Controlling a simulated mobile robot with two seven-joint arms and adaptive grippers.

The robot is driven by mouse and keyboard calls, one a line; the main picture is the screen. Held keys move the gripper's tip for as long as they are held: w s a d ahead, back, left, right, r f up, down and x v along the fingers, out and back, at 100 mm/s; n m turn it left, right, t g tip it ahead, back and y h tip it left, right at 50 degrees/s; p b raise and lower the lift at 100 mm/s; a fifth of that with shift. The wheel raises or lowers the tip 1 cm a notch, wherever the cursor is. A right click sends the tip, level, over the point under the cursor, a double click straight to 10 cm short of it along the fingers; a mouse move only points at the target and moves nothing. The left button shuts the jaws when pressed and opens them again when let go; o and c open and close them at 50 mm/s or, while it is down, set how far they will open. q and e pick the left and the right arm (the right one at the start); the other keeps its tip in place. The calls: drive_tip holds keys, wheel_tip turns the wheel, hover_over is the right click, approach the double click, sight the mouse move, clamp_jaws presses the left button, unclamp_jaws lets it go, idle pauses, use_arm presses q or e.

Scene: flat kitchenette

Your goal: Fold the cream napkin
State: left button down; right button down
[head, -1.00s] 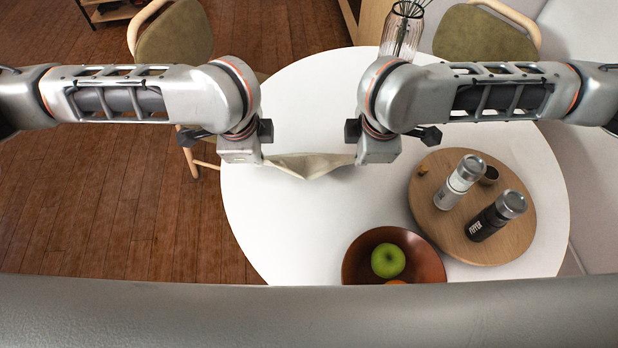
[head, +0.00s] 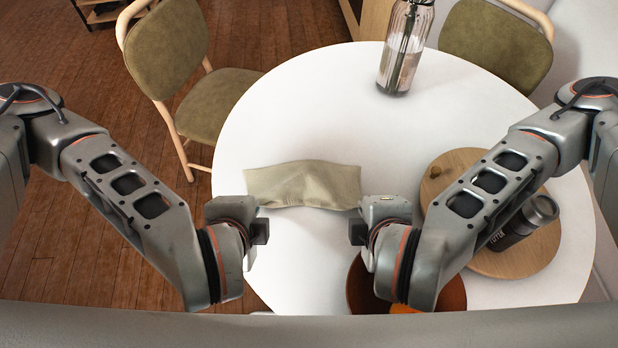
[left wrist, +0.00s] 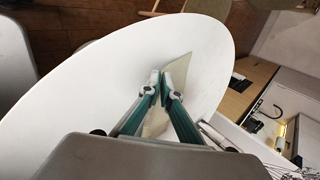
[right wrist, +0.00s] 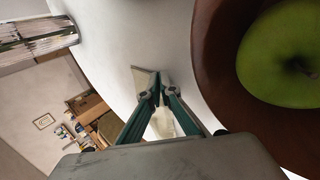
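The cream napkin (head: 305,187) lies as a wide band on the white table, with creases near its middle and its long side running left to right. My left gripper (head: 258,212) is at its near left corner, and my right gripper (head: 362,212) is at its near right corner. The fingertips are hidden in the head view. In the left wrist view the fingers (left wrist: 164,78) are nearly together, with napkin cloth (left wrist: 154,126) between them. In the right wrist view the fingers (right wrist: 157,92) are also close together around crumpled napkin cloth (right wrist: 163,122).
The round white table (head: 310,125) is clear beyond the napkin up to a glass vase (head: 400,62). A round wooden board (head: 455,163) with a dark pepper mill (head: 520,225) is at the right. A brown bowl (head: 452,298) sits near my right arm; a green apple (right wrist: 285,55) is in it.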

use_arm(q)
drive_tip(key=c, duration=2)
unclamp_jaws()
use_arm(e)
drive_tip(key=c, duration=2)
unclamp_jaws()
